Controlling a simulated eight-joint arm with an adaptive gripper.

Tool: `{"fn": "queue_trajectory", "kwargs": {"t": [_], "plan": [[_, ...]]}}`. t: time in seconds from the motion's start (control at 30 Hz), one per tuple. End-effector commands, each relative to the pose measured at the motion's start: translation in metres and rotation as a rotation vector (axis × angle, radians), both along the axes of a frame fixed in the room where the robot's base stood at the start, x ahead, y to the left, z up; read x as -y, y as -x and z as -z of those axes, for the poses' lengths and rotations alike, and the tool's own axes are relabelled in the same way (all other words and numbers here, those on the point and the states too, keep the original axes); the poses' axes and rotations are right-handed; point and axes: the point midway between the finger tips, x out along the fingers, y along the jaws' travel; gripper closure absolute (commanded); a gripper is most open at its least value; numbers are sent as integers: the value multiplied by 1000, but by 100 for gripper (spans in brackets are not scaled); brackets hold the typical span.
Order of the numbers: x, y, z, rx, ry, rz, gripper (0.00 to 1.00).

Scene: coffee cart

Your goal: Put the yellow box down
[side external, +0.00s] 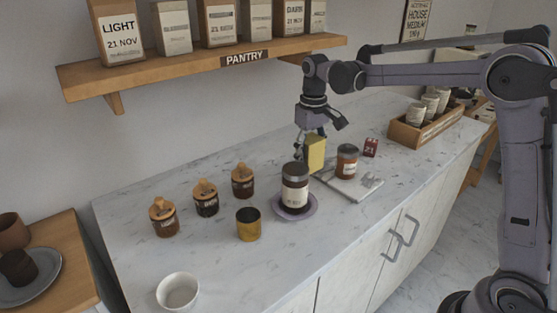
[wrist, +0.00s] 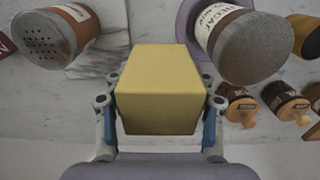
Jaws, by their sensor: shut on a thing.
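The yellow box (side external: 315,154) is in my gripper (side external: 312,137) over the back part of the marble counter, behind a brown jar. In the wrist view the yellow box (wrist: 157,88) fills the middle, between the two fingers of my gripper (wrist: 160,120), which are shut on its sides. In the side view the box is upright. Its lower end is partly near the jar's edge, and I cannot tell whether it touches the counter.
A labelled jar (side external: 295,186) on a purple saucer (side external: 311,211) stands just in front. A red-brown jar (side external: 347,162) on a white board (side external: 352,191) and a small red box (side external: 371,147) are to the right.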

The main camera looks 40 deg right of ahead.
Motion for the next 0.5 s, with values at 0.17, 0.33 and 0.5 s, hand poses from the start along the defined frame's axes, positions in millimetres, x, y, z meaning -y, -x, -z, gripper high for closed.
{"fn": "queue_trajectory", "kwargs": {"t": [0.17,0.33,0.5], "plan": [[-22,-39,-18,0,0,-3,76],[-36,-59,-28,0,0,-2,76],[-41,-66,-21,-1,0,0,76]]}}
